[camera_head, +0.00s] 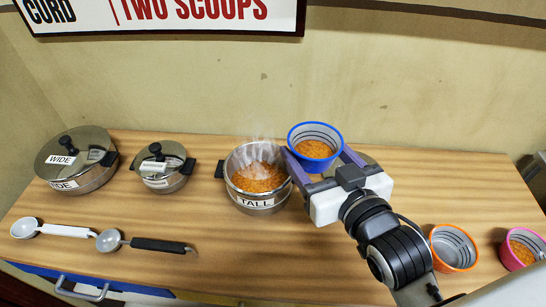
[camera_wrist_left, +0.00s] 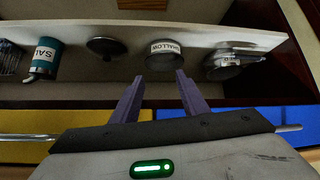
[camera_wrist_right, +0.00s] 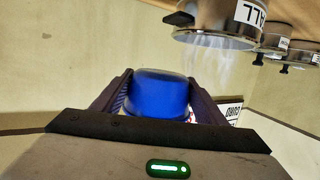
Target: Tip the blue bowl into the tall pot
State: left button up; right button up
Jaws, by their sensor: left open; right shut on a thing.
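The blue bowl (camera_head: 315,147) holds orange contents and is up above the counter, just right of the tall pot. My right gripper (camera_head: 316,158) is shut on it, with a finger on each side; in the right wrist view the blue bowl (camera_wrist_right: 160,93) sits between the fingers. The tall pot (camera_head: 256,203) is metal, labelled TALL, open, steaming, with orange contents inside. It also shows in the right wrist view (camera_wrist_right: 222,22). My left gripper (camera_wrist_left: 157,95) is open and empty, seen only in the left wrist view, facing a shelf.
A lidded wide pot (camera_head: 76,160) and a smaller lidded pot (camera_head: 161,166) stand at left. Two measuring scoops (camera_head: 65,231) lie in front of them. An orange-rimmed bowl (camera_head: 453,248) and a pink-rimmed bowl (camera_head: 522,249) stand at right. The middle front of the counter is clear.

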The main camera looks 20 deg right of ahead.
aim_at(305, 149)
jog(key=shift+n+y, duration=0.8)
jog(key=shift+y, duration=0.1)
jog(key=w+f, duration=0.1)
jog(key=w, duration=0.1)
jog(key=w+f, duration=0.2)
jog(key=shift+w+d+f+p, duration=0.1)
jog(key=shift+d+f+p, duration=0.1)
jog(key=shift+p, duration=0.2)
jog(key=shift+c, duration=0.2)
jog(key=shift+o, duration=0.2)
jog(key=shift+y, duration=0.3)
jog(key=w+d+f, duration=0.2)
jog(key=d, duration=0.1)
jog(key=w+d+f, duration=0.1)
jog(key=w, duration=0.1)
jog(key=shift+d, duration=0.2)
jog(key=shift+w+d+f, duration=0.15)
jog(key=shift+d+f, duration=0.15)
jog(key=shift+d, duration=0.2)
jog(key=shift+c, duration=0.2)
jog(key=shift+s+a+r+n+h+p, duration=0.1)
jog(key=shift+a+r+n+h+p, duration=0.15)
jog(key=shift+a+r+n+p, duration=0.4)
jog(key=shift+s+a+r+n+h+p, duration=0.1)
jog(key=shift+a+r+n+h+p, duration=0.15)
jog(key=shift+a+r+n, duration=0.65)
jog(key=shift+s+a+r+n+h+p, duration=0.1)
jog(key=shift+a+r+n+h+p, duration=0.35)
jog(key=shift+r, duration=0.7)
